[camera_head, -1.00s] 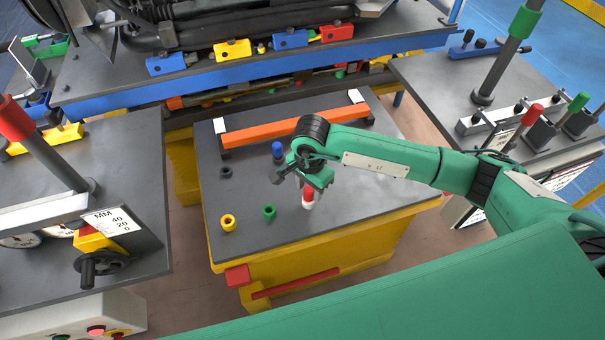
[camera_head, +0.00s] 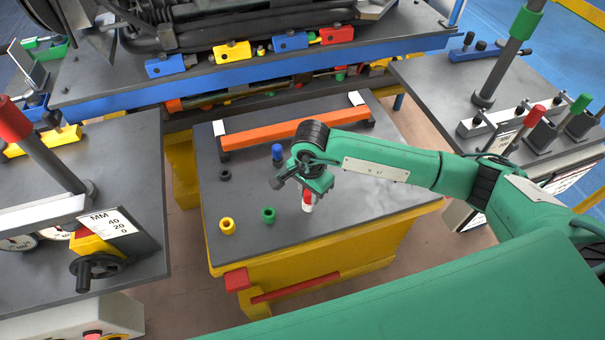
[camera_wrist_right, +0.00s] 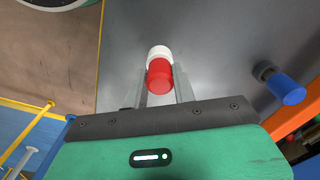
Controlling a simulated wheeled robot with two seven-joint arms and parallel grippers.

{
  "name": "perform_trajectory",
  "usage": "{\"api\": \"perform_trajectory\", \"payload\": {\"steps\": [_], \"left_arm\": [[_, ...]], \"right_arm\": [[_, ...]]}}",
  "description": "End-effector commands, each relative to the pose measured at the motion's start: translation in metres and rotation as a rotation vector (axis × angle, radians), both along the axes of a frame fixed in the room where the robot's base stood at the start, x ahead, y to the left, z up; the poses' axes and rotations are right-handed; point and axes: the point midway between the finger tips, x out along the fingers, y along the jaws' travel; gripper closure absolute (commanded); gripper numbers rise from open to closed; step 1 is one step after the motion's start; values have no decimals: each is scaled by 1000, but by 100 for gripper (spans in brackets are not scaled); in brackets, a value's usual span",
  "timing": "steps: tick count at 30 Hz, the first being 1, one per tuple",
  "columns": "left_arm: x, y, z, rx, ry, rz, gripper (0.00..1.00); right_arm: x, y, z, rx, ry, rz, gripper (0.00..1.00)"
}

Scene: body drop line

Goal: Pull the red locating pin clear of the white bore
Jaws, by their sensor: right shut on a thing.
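The red locating pin (camera_head: 308,195) stands upright over the white bore (camera_head: 307,208) on the dark tabletop. In the head view red meets white with no visible gap; how deep the pin sits is hidden. My right gripper (camera_wrist_right: 160,78) comes from above and is shut on the red pin, one finger on each side. The wrist view shows the red pin (camera_wrist_right: 159,74) end-on, with the white bore (camera_wrist_right: 159,51) just beyond it. My left gripper is not in view.
A blue pin (camera_head: 277,151) stands behind and left of my right gripper. A black bore (camera_head: 225,174), a yellow bore (camera_head: 227,225) and a green bore (camera_head: 268,214) stand to the left. An orange bar (camera_head: 290,132) crosses the table's back. The table's front right is clear.

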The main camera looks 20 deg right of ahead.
Motion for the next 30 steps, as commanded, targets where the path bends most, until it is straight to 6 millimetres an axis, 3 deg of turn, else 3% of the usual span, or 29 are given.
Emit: {"api": "perform_trajectory", "payload": {"steps": [1, 3, 4, 30], "left_arm": [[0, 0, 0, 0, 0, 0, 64], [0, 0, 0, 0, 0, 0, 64], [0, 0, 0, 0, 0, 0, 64], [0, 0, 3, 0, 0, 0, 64]], "right_arm": [[0, 0, 0, 0, 0, 0, 85], [0, 0, 0, 0, 0, 0, 99], [0, 0, 0, 0, 0, 0, 100], [0, 0, 11, 1, -1, 0, 100]]}}
